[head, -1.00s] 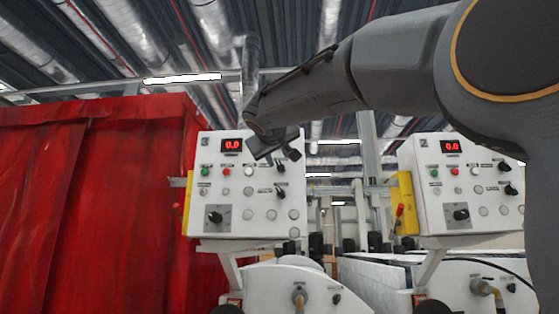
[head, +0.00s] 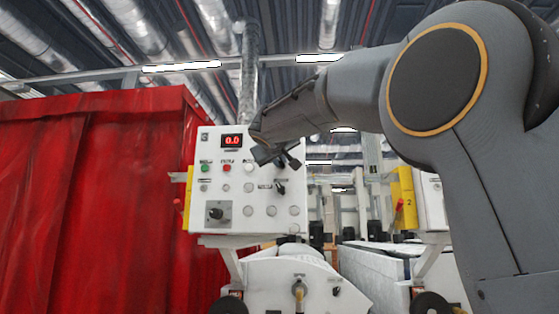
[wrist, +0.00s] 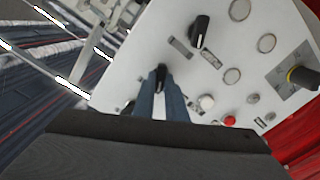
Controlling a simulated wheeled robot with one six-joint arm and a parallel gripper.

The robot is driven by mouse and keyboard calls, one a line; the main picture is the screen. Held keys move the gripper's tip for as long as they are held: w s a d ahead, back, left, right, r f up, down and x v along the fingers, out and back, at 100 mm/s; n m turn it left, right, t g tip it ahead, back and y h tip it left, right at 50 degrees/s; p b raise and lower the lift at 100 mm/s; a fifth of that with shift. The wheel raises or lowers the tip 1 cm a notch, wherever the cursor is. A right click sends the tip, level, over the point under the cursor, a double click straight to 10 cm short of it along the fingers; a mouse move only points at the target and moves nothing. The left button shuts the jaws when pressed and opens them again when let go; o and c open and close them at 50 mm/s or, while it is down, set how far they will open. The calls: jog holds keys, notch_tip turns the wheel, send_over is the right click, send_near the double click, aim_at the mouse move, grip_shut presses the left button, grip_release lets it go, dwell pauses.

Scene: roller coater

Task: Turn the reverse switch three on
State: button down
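The white control panel (head: 235,205) marked 3 stands centre-left in the head view. Its upper right black rotary switch is largely hidden there by my gripper (head: 280,157). In the wrist view, a black rotary switch (wrist: 161,75) lies at the tips of my gripper (wrist: 161,88), in line with the gap between the two fingers. The fingers stand slightly apart; contact with the switch cannot be made out. A second black rotary switch (wrist: 199,32) is beyond it, also seen in the head view (head: 280,187). The labels are too small to read.
Panel 3 also bears a red 0.0 display (head: 232,141), a green button (head: 205,168), a red button (wrist: 229,121) and a larger knob (head: 215,213). A red curtain (head: 90,200) hangs on the left. Another panel (head: 430,200) is mostly behind my arm.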

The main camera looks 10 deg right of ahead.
jog(key=shift+f+m+b, duration=0.1)
jog(key=shift+m+b, duration=0.2)
jog(key=shift+b, duration=0.4)
jog(key=m+b, duration=0.1)
jog(key=b, duration=0.2)
jog(key=shift+f+m, duration=0.15)
jog(key=shift+m, duration=0.25)
jog(key=m+b, duration=0.2)
jog(key=b, duration=0.2)
jog(key=shift+w+m, duration=0.1)
jog(key=shift+m, duration=0.2)
jog(key=m+b, duration=0.3)
jog(key=shift+d+m+b, duration=0.15)
jog(key=shift+m+b, duration=1.1)
jog(key=shift+m, duration=0.65)
jog(key=shift+r, duration=0.2)
jog(key=c, duration=1.8)
grip_release()
